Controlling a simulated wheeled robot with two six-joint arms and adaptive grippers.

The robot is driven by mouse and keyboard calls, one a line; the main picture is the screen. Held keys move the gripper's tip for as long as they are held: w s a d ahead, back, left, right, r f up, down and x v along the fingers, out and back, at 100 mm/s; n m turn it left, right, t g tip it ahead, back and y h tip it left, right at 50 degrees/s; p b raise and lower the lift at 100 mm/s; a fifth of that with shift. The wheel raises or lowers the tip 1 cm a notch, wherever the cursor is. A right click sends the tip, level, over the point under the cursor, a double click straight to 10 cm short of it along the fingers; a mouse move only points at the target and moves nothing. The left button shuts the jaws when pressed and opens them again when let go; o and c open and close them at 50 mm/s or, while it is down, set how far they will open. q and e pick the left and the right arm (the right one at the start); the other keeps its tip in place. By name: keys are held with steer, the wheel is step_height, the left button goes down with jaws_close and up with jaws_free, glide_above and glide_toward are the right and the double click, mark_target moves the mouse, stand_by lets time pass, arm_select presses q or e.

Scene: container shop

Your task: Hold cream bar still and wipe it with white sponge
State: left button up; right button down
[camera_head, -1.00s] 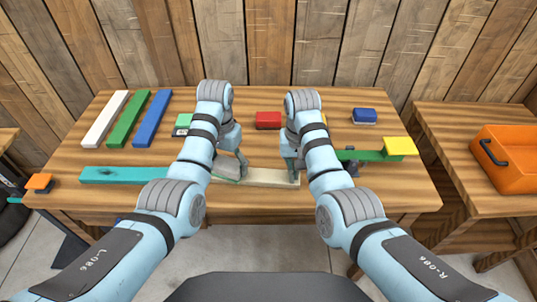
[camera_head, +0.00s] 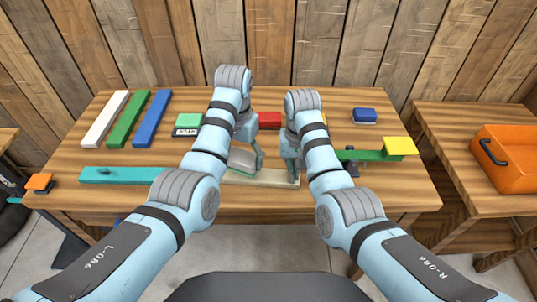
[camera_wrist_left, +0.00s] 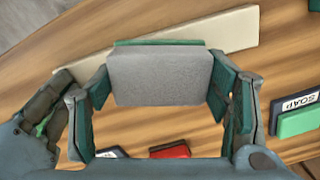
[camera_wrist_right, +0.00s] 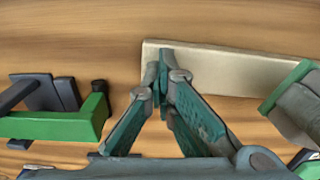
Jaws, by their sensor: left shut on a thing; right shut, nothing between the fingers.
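The cream bar (camera_head: 278,179) lies flat near the table's front edge; it also shows in the left wrist view (camera_wrist_left: 228,32) and right wrist view (camera_wrist_right: 230,70). My left gripper (camera_head: 247,158) is shut on the white sponge (camera_head: 241,159), a pale grey-looking block with a green edge in the left wrist view (camera_wrist_left: 160,78). The sponge is over the bar's middle part; whether it touches cannot be told. My right gripper (camera_wrist_right: 165,58) is shut and empty, its tips at the bar's right end; the contact is unclear.
A teal bar (camera_head: 118,175) lies left of the cream bar. A soap box (camera_head: 187,124), red block (camera_head: 269,120) and blue block (camera_head: 364,115) are behind. A green holder with a yellow block (camera_head: 399,145) is right.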

arm_select(q)
steer(key=shift+r, duration=1.3)
arm_select(e)
steer(key=shift+s+f, duration=0.1)
steer(key=shift+f, duration=0.05)
arm_select(q)
steer(key=shift+w+r+p, duration=0.1)
steer(key=shift+r+p, duration=0.55)
steer(key=shift+p, duration=0.05)
arm_select(e)
steer(key=shift+r, duration=0.5)
steer(key=r+p, duration=0.6)
steer(key=p, duration=0.2)
steer(key=shift+w+r, duration=0.2)
arm_select(q)
step_height(320, 180, up, 8)
arm_select(e)
steer(key=shift+f, duration=0.1)
arm_select(q)
steer(key=shift+f, duration=0.1)
arm_select(e)
steer(key=shift+f, duration=0.1)
